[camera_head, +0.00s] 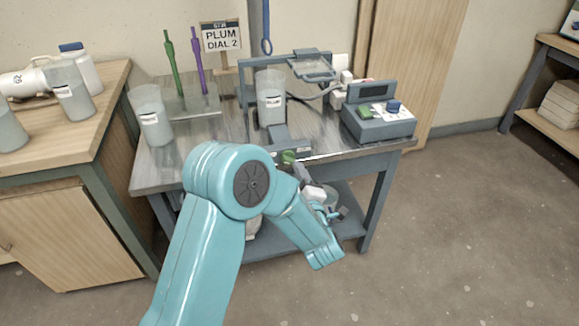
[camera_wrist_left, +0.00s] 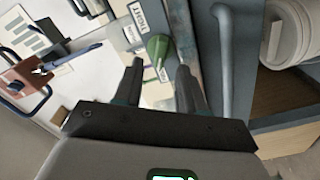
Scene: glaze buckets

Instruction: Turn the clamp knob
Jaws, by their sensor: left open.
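The green clamp knob (camera_head: 288,157) sits at the front of the clamp stand (camera_head: 279,134), at the front edge of the metal-topped table. In the left wrist view the knob (camera_wrist_left: 158,47) is a green, tapered grip beside white labels. My left gripper (camera_wrist_left: 158,75) is open, with its two dark fingers pointing at the knob. The knob shows just beyond the gap between the fingertips, and I see no grip on it. In the head view my left arm hides most of the gripper. My right gripper is not in view.
A glaze bucket (camera_head: 270,100) stands at the clamp stand. A grey control box (camera_head: 378,127) with green and blue knobs is to its right. Another bucket (camera_head: 150,118) and the green and purple stirrers are left. A sign (camera_head: 221,36) reads "PLUM DIAL 2".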

